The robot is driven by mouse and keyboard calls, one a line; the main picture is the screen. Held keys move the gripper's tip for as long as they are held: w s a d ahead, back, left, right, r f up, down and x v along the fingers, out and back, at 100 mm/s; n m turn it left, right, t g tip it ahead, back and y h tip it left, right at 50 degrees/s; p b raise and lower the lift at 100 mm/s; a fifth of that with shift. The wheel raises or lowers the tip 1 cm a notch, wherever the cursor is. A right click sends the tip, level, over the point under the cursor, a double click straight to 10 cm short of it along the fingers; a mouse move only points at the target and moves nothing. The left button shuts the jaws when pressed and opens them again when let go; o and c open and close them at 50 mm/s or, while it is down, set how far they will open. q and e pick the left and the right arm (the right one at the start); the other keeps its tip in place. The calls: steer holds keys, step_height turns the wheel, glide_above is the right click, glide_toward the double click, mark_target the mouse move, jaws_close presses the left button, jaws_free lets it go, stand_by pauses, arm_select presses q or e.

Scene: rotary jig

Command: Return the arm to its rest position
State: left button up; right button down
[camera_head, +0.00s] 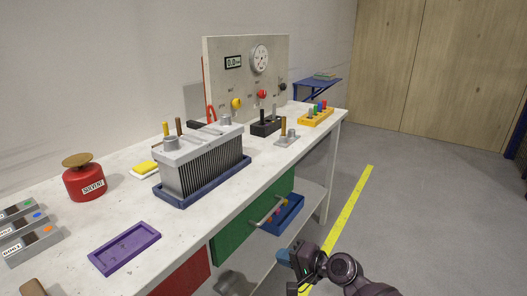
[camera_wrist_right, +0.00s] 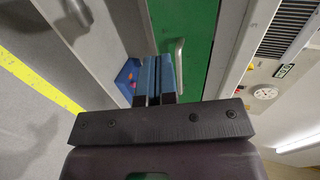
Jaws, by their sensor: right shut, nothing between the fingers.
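My right gripper (camera_head: 285,257) is at the bottom of the head view, in the air in front of the bench (camera_head: 115,184). Its blue fingers are together and empty; they also show side by side in the right wrist view (camera_wrist_right: 157,80). The gripper is apart from the green drawer front (camera_head: 240,229) and its metal handle (camera_head: 266,211). In the wrist view the green front (camera_wrist_right: 194,40) and handle (camera_wrist_right: 179,66) lie beyond the fingers. My left gripper is not in view.
A finned grey block (camera_head: 203,165) stands in a blue tray on the bench. A purple tray (camera_head: 125,248), a red solvent can (camera_head: 84,183) and an upright panel (camera_head: 230,85) are also there. A blue bin (camera_head: 283,215) sits below. Open floor (camera_head: 430,210) lies to the right.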

steer(key=s+d+f+n+t+h+p, duration=0.1)
steer(key=s+d+f+h+p, duration=0.1)
steer(key=s+d, duration=0.35)
steer(key=s+d+f+n+t+h+p, duration=0.1)
steer(key=s+d+h+p, duration=0.15)
steer(key=s, duration=0.65)
steer(key=s+d+f+n+h+p, duration=0.1)
steer(key=s+d+f+n+h, duration=0.1)
steer(key=s+d, duration=0.35)
arm_select(q)
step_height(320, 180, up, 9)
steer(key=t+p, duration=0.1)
steer(key=p, duration=0.3)
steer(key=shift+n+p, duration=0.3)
arm_select(e)
steer(key=s+d+r+n+h, duration=0.2)
steer(key=s+d, duration=0.1)
steer(key=s, duration=0.8)
steer(key=s+d+r+n+h, duration=0.1)
steer(key=s+d+r+h, duration=0.1)
steer(key=s, duration=0.8)
steer(key=shift+s+d+r+n+t+h, duration=0.2)
steer(key=shift+s+d+n+t+h, duration=0.3)
steer(key=shift+d, duration=0.7)
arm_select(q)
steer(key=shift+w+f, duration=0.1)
arm_select(e)
steer(key=shift+w, duration=0.2)
